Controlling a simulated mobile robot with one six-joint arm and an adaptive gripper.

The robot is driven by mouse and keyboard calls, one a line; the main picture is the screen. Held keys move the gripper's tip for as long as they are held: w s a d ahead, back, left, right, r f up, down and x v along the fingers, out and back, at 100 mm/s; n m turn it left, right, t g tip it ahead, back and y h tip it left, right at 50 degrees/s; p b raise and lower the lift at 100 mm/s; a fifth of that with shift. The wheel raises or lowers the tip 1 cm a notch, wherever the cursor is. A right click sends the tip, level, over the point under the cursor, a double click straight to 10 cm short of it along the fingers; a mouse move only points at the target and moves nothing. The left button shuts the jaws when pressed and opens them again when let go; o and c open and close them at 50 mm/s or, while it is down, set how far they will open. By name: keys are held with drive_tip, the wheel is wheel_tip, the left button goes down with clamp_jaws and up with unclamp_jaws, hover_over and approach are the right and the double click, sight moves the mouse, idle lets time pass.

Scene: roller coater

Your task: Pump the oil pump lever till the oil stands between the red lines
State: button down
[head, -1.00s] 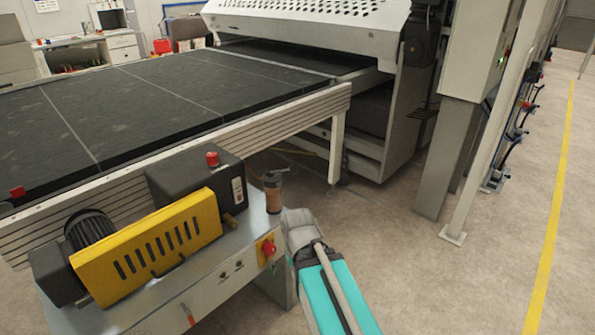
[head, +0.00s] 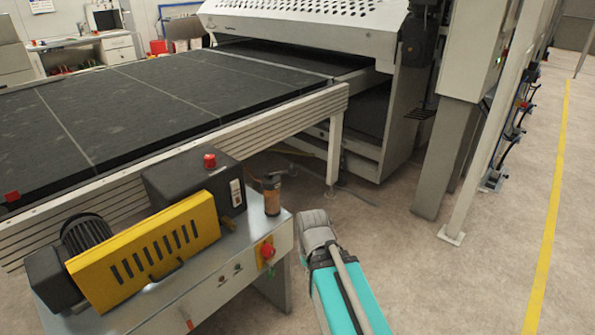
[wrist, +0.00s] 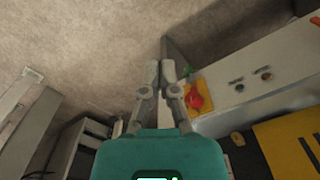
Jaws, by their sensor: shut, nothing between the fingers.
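The oil pump (head: 272,198) is a small upright amber-brown cylinder with a dark head, at the right corner of the grey machine table in the head view. A short dark lever shows at its top. The oil level and the red lines are too small to make out. My gripper (wrist: 160,68) is shut and empty in the wrist view, beside the table's end with the red knob. In the head view my fingers cannot be made out; my wrist is to the right of the pump, apart from it. The pump is not recognisable in the wrist view.
A red knob on a yellow plate (head: 265,252) is on the table's front, also in the wrist view (wrist: 196,99). A yellow slotted guard (head: 145,252) and a motor stand left of the pump. A black conveyor (head: 150,110) lies behind. The floor to the right is clear.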

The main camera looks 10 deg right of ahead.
drive_tip(key=shift+d, duration=0.3)
drive_tip(key=shift+w+r, duration=0.1)
wheel_tip(320, 180, up, 24)
drive_tip(key=t+p, duration=0.1)
drive_tip(key=p, duration=2.3)
hover_over(293, 167)
drive_tip(key=shift+s+n, duration=0.3)
drive_tip(key=shift+s, duration=0.15)
drive_tip(key=shift+f, duration=0.3)
drive_tip(key=f+b, duration=0.6)
drive_tip(key=b, duration=0.1)
drive_tip(key=shift+w+f, duration=0.3)
drive_tip(key=shift+f, duration=0.1)
